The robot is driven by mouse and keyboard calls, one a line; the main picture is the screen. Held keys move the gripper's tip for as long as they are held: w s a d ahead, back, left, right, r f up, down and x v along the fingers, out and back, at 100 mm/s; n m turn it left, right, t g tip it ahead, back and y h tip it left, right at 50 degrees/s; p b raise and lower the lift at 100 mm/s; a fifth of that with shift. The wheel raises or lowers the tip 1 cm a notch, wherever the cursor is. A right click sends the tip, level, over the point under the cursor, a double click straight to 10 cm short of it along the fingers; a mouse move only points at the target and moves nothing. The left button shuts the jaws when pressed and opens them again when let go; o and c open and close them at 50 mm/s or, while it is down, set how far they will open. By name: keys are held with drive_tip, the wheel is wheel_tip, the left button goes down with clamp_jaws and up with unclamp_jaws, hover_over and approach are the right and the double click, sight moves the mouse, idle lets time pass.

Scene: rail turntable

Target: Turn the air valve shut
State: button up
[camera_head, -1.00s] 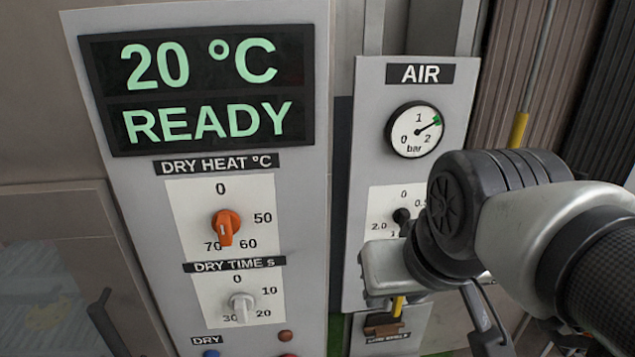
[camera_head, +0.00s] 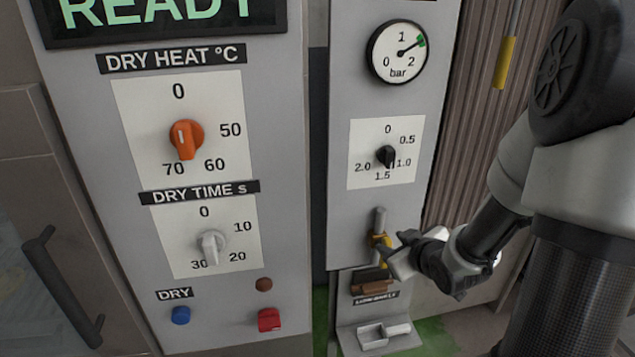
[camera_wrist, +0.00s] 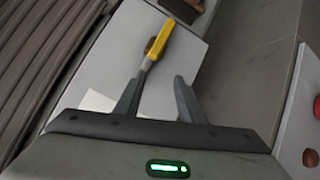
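The air valve (camera_head: 380,241) has a yellow handle on a short grey upright pipe, low on the air panel (camera_head: 345,225). In the wrist view its yellow part (camera_wrist: 158,42) lies ahead of the fingers, with a grey stem reaching down toward the left fingertip. My gripper (camera_head: 394,252) is at the right of the valve in the head view and hides part of it. In the wrist view my gripper (camera_wrist: 160,82) is open, with nothing held between the fingers. I cannot tell whether the left finger touches the stem.
Above the valve are a round gauge (camera_head: 397,51), its needle between 1 and 2 bar, and a black regulator knob (camera_head: 386,156). Below are a brown block (camera_head: 371,283) and a small tray (camera_head: 374,336). The dryer panel (camera_head: 300,200) stands at the left.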

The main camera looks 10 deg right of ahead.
drive_tip(key=s+d+f+m+t+b, duration=0.3)
drive_tip(key=s+f+m+t+b, duration=0.15)
drive_tip(key=f+t+b, duration=0.35)
drive_tip(key=shift+g+y, duration=0.4)
drive_tip(key=shift+g, duration=0.2)
drive_tip(key=w, duration=0.5)
drive_tip(key=w+b, duration=0.1)
drive_tip(key=w, duration=0.5)
drive_tip(key=w+a, duration=0.1)
drive_tip(key=w, duration=0.4)
drive_tip(key=shift+w+f+b, duration=0.25)
drive_tip(key=shift+w+b, duration=0.05)
drive_tip(key=shift+b, duration=0.05)
clamp_jaws()
